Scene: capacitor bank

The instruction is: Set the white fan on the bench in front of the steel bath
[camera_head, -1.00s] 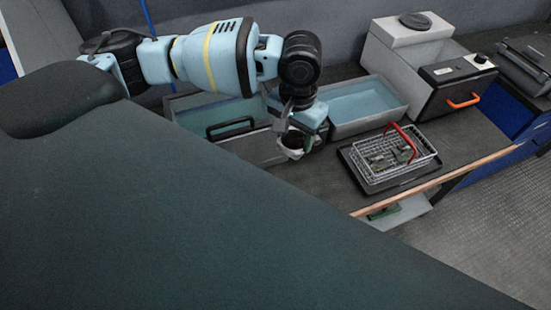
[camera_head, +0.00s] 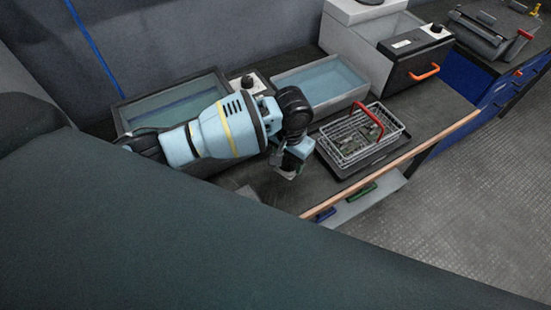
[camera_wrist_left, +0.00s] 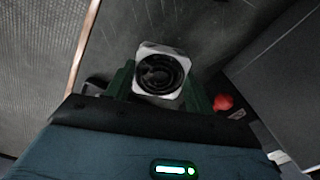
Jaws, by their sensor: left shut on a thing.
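My left gripper (camera_head: 290,168) points down over the dark bench (camera_head: 262,183), left of the wire basket. In the left wrist view its green fingers (camera_wrist_left: 163,88) are shut on the white fan (camera_wrist_left: 160,72), a square white frame with a black round grille. In the head view the fan is mostly hidden by the gripper. A grey-walled bath (camera_head: 352,97) with blue liquid stands behind and to the right of the gripper. A dark-rimmed tank (camera_head: 122,117) stands at the left, partly behind my arm. I cannot tell from its look alone which one is the steel bath. My right gripper is not in view.
A wire basket (camera_head: 345,140) with a red handle sits on a black tray (camera_head: 345,172) right of the gripper. A grey machine (camera_head: 400,60) with an orange handle stands behind. The bench's wooden front edge (camera_head: 420,148) lies close by; a shelf (camera_head: 370,195) shows below.

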